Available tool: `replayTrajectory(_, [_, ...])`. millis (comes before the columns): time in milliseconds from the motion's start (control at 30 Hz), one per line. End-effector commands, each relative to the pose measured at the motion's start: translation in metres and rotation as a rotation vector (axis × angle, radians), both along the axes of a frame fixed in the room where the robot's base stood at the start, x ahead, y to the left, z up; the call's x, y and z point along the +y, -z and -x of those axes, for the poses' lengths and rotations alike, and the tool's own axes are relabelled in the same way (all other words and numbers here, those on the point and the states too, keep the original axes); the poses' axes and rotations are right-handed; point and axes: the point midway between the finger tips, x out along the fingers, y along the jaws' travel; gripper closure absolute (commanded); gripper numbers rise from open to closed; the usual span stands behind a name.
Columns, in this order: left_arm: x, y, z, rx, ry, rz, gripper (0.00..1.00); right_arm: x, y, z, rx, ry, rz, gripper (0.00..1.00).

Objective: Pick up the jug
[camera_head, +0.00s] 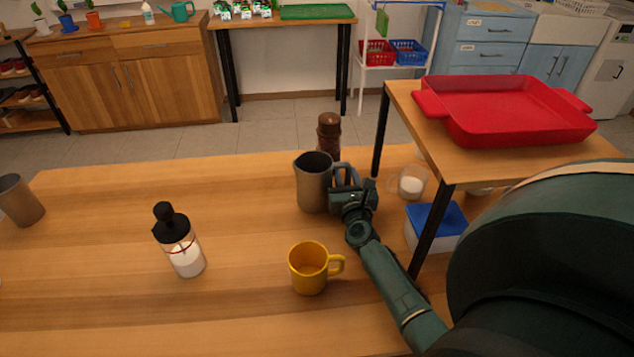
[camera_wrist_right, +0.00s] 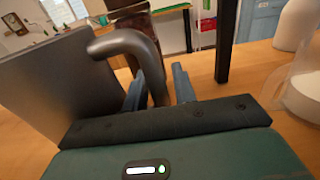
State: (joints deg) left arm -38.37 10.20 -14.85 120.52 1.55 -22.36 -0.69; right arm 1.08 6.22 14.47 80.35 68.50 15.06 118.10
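The jug (camera_head: 312,189) is a grey metal pitcher with a dark inside. It looks upright on the wooden table, behind the yellow mug. My right gripper (camera_head: 345,186) is at the jug's handle, on its right side. In the right wrist view the jug's body (camera_wrist_right: 55,88) fills the left, and its curved handle (camera_wrist_right: 128,43) passes down between the two fingers of the same gripper (camera_wrist_right: 160,84). My left gripper is not in view.
A yellow mug (camera_head: 308,272) stands in front of the jug. A black-topped dispenser (camera_head: 183,250) is to the left, a metal cup (camera_head: 19,200) at the far left. A brown bottle (camera_head: 329,135) is close behind. A raised shelf with a red tray (camera_head: 515,110) is to the right.

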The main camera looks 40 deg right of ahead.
Motion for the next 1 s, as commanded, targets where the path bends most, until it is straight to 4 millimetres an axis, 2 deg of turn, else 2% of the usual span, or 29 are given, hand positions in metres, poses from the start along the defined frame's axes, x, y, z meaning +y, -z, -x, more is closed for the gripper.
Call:
replayTrajectory(233, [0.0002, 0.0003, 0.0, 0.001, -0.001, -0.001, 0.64, -0.001, 0.0004, -0.0018, 0.001, 0.0, 0.0, 0.73])
replayTrajectory(567, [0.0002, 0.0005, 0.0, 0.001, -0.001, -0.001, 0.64, -0.0008, 0.0003, -0.0017, 0.001, 0.0, 0.0, 1.0])
replayTrajectory(1000, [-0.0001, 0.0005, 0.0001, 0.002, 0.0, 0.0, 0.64, -0.0012, -0.0024, -0.0023, -0.006, 0.001, -0.001, 1.0])
